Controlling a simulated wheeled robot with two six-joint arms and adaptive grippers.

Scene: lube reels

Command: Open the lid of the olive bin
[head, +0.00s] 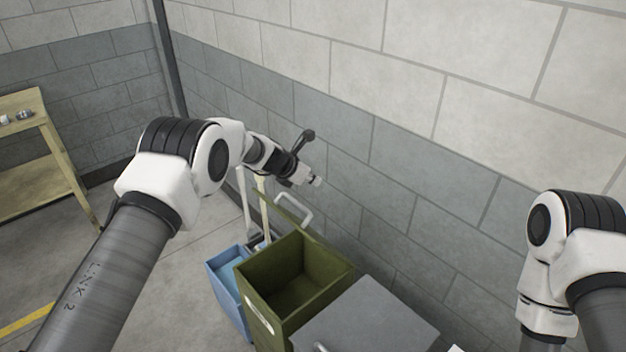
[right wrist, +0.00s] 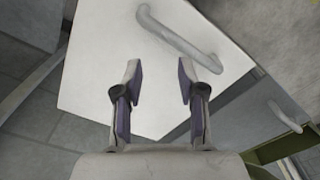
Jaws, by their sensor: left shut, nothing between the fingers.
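The olive bin (head: 300,320) stands on the floor near the wall in the head view. Its top is open and I see into its empty-looking inside. Its lid (head: 283,208) stands raised at the back edge, seen nearly edge-on, with a pale handle (head: 296,213) on it. My left gripper (head: 317,182) is shut and empty, above and behind the bin near the raised lid; whether it touches the lid cannot be told. My right gripper (right wrist: 158,72) is open and empty over a white lid with a handle (right wrist: 180,40). Part of the olive bin (right wrist: 285,148) shows at lower right there.
A grey-lidded bin (head: 370,318) stands right of the olive bin, its lid closed. The block wall (head: 400,165) is close behind. A wooden table (head: 45,160) stands far left; the floor between is clear.

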